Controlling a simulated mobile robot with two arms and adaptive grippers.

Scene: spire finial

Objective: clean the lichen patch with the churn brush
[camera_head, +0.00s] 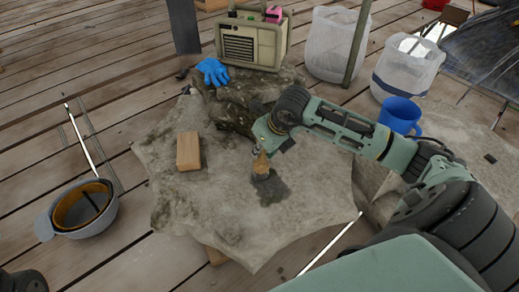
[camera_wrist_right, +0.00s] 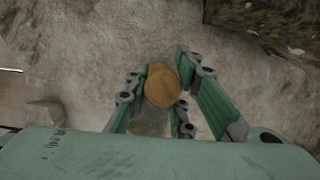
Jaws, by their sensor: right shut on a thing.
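The churn brush (camera_head: 261,166) has a light wooden handle and a dark round head. My right gripper (camera_head: 262,150) is shut on its handle and holds it roughly upright over the stone slab. The round wooden end of the brush (camera_wrist_right: 163,86) shows between the fingers of my right gripper (camera_wrist_right: 163,88) in the right wrist view. A dark patch (camera_head: 273,190), which looks like the lichen patch, lies on the slab right at the brush head. I cannot tell whether the bristles touch it.
The pale stone slab (camera_head: 315,210) rests on a plank deck. A wooden block (camera_head: 189,151) lies on it, left of the brush. Blue gloves (camera_head: 212,71) and a radio (camera_head: 251,45) are behind. A blue mug (camera_head: 400,115) stands right, a grey bowl-like helmet (camera_head: 83,209) left.

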